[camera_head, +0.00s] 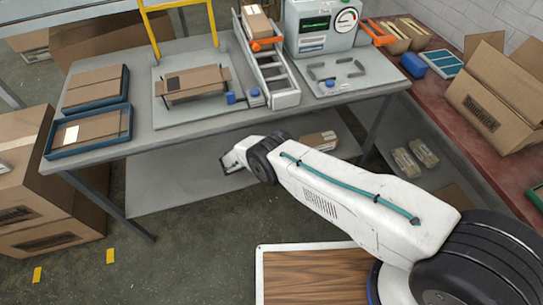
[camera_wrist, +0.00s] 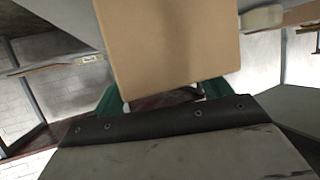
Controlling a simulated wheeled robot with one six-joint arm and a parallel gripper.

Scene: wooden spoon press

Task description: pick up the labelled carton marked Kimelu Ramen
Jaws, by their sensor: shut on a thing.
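My gripper (camera_wrist: 162,92) is shut on a plain brown carton (camera_wrist: 168,42), which fills the upper middle of the wrist view between the two green fingers. No label shows on the carton's visible face, so I cannot read its name. In the head view my arm reaches under the front edge of the table, with the wrist (camera_head: 236,158) over the lower shelf. The fingers and the held carton are hidden or too small to tell there.
The table (camera_head: 190,130) above the lower shelf (camera_head: 160,185) bears blue trays (camera_head: 60,140), a press and a roller rack. Another brown carton (camera_head: 320,141) lies on the shelf, right of my wrist. Large boxes (camera_head: 50,215) stand at left. A wood-topped surface (camera_head: 310,278) lies in front.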

